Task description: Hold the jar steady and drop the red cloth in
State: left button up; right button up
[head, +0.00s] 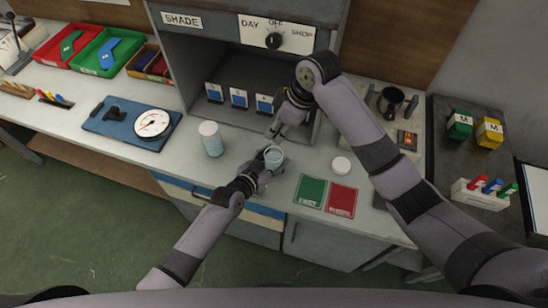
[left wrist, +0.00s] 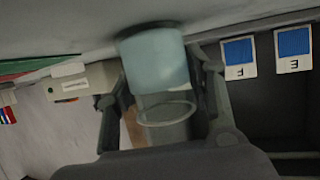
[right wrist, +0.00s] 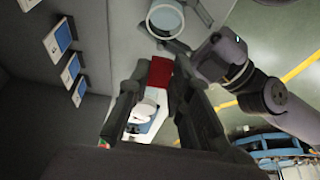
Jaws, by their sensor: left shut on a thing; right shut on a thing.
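The open, pale blue jar (head: 274,160) stands upright at the front middle of the bench. My left gripper (head: 264,165) is shut around it; the left wrist view shows the jar (left wrist: 155,62) between both fingers. My right gripper (head: 273,134) is just behind the jar, in front of the shade booth. In the right wrist view the red cloth (right wrist: 160,72) sits between the right gripper's (right wrist: 158,85) fingertips, which are shut on it. The jar's open rim (right wrist: 165,18) is beyond the fingertips, apart from the cloth. The cloth is too small to make out in the head view.
A white-lidded jar (head: 211,140) stands to the left. A loose white lid (head: 341,165) and green (head: 310,190) and red (head: 341,200) cards lie to the right. The shade booth (head: 180,75) with blue sample cards (head: 238,98) is behind. A dial scale (head: 151,123) is farther left.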

notch_tip(320, 180, down, 7)
jog(key=shift+r, duration=0.15)
dwell(0.9)
jog(key=o, duration=0.7)
jog(key=shift+o, duration=0.2)
jog(key=v, duration=1.2)
